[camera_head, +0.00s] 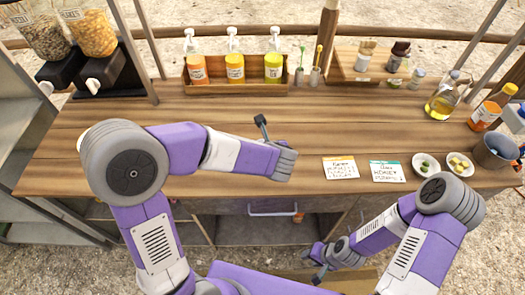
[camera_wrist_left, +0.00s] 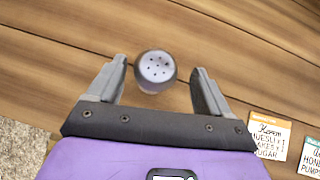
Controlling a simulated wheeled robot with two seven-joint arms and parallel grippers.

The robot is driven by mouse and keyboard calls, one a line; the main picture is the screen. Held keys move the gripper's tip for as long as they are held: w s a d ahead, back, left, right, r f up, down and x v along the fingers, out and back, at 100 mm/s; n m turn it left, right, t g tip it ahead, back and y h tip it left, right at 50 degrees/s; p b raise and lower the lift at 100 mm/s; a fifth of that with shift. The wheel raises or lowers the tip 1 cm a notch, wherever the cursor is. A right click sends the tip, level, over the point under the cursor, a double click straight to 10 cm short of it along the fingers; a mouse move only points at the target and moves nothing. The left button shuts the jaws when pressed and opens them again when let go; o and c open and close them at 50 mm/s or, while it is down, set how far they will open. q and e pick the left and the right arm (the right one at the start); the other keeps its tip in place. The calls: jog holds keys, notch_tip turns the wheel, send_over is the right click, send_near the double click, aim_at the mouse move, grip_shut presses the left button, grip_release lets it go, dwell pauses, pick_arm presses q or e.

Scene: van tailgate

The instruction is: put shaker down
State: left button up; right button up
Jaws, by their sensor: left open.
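The shaker (camera_wrist_left: 155,72) shows in the left wrist view as a round pale top with dark holes and a dark rim, seen from above, on or over the wooden counter. My left gripper (camera_wrist_left: 157,66) is open, with one finger on each side of the shaker and a gap visible on both sides. In the head view, my left gripper (camera_head: 270,140) is over the middle of the counter, and the shaker cannot be made out there. My right gripper (camera_head: 317,264) is low in front of the counter, away from the shaker; its jaw opening is unclear.
The wooden counter (camera_head: 200,112) is clear around the shaker. Two order cards (camera_head: 340,168) (camera_head: 387,172) and two small bowls (camera_head: 424,165) (camera_head: 459,164) lie to the right. A rack of sauce bottles (camera_head: 235,88) stands at the back. A metal pot (camera_head: 494,152) is at the far right.

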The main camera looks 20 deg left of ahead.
pick_arm(q)
jog(key=f, duration=0.1)
jog(key=w+a+f+b, duration=0.1)
jog(key=f, duration=0.1)
jog(key=shift+w+a+f+b, duration=0.25)
jog(key=shift+w+a+b, duration=0.05)
jog(key=shift+w+b, duration=0.1)
jog(key=shift+w+f, duration=0.15)
jog(key=shift+w, duration=0.1)
jog(key=c, duration=1.2)
notch_tip(320, 180, up, 9)
jog(key=p, duration=0.4)
jog(key=shift+p, duration=0.3)
jog(key=shift+s+a, duration=0.1)
jog(key=shift+a, duration=0.35)
jog(key=a+f+m+h, duration=0.1)
jog(key=m+h, duration=0.1)
jog(key=m, duration=0.1)
jog(key=s+f+m+h, duration=0.1)
jog(key=m+h, duration=0.1)
jog(key=s+a+f+m+h, duration=0.1)
jog(key=m+h, duration=0.1)
jog(key=m, duration=0.1)
jog(key=shift+a+m+h, duration=0.3)
